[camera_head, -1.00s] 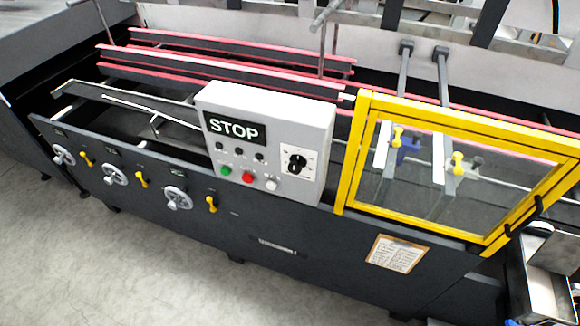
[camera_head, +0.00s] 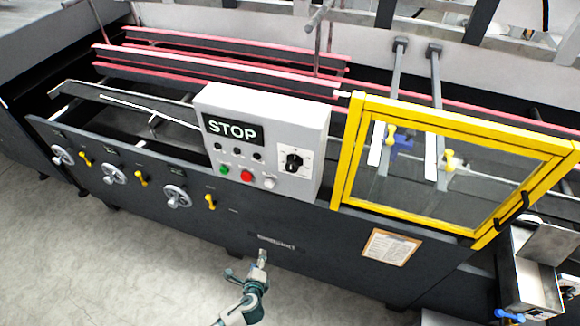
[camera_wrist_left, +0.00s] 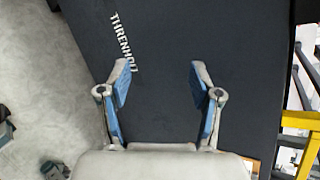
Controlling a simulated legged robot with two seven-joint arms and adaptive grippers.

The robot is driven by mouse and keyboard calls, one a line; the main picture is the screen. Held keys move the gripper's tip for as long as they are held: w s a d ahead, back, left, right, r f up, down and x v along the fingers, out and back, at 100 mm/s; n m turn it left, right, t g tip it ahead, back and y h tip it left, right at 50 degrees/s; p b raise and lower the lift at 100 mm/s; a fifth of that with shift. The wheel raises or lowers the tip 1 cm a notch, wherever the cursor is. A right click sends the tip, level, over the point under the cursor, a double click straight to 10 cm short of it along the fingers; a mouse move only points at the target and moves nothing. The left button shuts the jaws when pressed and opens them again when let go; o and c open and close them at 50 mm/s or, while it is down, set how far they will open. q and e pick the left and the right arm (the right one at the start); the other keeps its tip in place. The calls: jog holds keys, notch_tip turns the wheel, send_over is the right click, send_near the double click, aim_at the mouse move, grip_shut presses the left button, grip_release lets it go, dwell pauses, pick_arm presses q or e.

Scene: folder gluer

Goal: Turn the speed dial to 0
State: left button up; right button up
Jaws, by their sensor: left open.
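The speed dial (camera_head: 293,162) is a black knob on a white square plate, on the right part of the grey control box. The box (camera_head: 315,130) also bears a STOP sign (camera_head: 231,130) and a row of green, red and white buttons below it. My left gripper (camera_head: 262,254) is low in front of the machine's dark front panel, below the box and apart from the dial. In the left wrist view its two blue-padded fingers (camera_wrist_left: 158,85) are spread with nothing between them. The dial is not in the wrist view. My right gripper is not seen.
A yellow-framed clear guard (camera_head: 345,150) stands just right of the box. Several handwheels (camera_head: 114,173) and yellow levers (camera_head: 141,179) stick out of the front panel at the left. A paper label (camera_head: 391,247) is on the panel at the lower right. Floor in front is clear.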

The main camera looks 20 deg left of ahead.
pick_arm(q)
notch_tip(320, 180, up, 12)
jog(key=w+d+m+t, duration=0.2)
jog(key=d+m+t, duration=0.15)
jog(key=m, duration=0.25)
jog(key=m+t+h+p, duration=0.2)
jog(key=m+t+h, duration=0.4)
jog(key=m, duration=0.4)
send_near(291, 171)
jog(key=s+f+t, duration=0.1)
jog(key=s+f, duration=0.2)
jog(key=s, duration=0.3)
jog(key=shift+y, duration=0.6)
jog(key=p+x, duration=0.3)
jog(key=x, duration=1.2)
jog(key=shift+w+p, duration=0.35)
jog(key=shift+w, duration=0.4)
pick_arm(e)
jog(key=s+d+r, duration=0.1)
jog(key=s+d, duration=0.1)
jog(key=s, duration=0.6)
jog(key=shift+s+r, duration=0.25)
pick_arm(q)
jog(key=shift+r, duration=0.1)
jog(key=c, duration=1.1)
